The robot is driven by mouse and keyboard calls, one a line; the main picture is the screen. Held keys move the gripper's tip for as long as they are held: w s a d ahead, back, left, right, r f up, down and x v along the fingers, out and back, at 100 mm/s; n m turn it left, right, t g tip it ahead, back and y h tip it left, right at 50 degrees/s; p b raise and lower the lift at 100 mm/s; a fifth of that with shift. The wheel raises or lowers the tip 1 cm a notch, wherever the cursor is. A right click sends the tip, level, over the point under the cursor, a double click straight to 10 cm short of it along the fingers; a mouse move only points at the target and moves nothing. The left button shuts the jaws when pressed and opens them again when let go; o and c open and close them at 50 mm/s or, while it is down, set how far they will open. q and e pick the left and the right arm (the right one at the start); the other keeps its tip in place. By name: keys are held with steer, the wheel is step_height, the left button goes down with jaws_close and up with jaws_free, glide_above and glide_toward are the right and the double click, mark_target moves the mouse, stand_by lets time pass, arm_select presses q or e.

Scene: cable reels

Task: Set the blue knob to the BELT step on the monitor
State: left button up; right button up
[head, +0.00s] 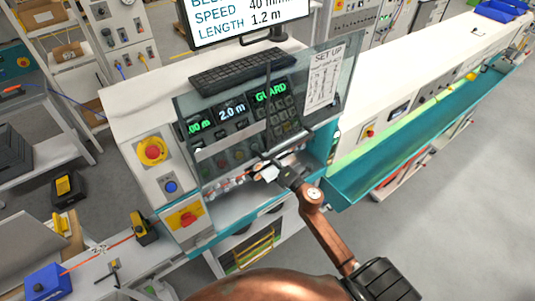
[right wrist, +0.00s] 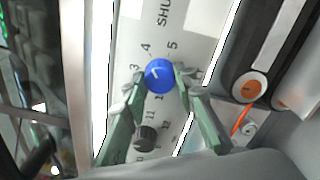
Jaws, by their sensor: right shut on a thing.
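In the right wrist view the blue knob (right wrist: 160,74) sits on a pale panel. Numbers 3, 4 and 5 show around it, with part of another below. A light mark is on its face, but I cannot tell exactly which number it points at. My right gripper (right wrist: 155,82) is shut on the knob, one finger on each side. In the head view my right gripper (head: 268,168) is at the front of the console and hides the knob. The monitor (head: 250,14) shows SPEED 40 and LENGTH 1.2 m; its top line is cut off. My left gripper is not in view.
A black knob (right wrist: 145,138) with 11 and 12 near it sits below the blue one. A clear guard (head: 330,85) with a SET UP sheet stands over the console's displays. A red stop button (head: 152,151) is at the left. A teal trough (head: 370,175) runs right.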

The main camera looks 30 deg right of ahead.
stand_by(0.4)
steer(key=o, duration=1.2)
steer(key=shift+c, duration=0.2)
steer(key=shift+s, duration=0.1)
steer(key=s+d, duration=0.1)
steer(key=s, duration=1)
steer(key=shift+s+d+f, duration=0.15)
steer(key=shift+s, duration=0.25)
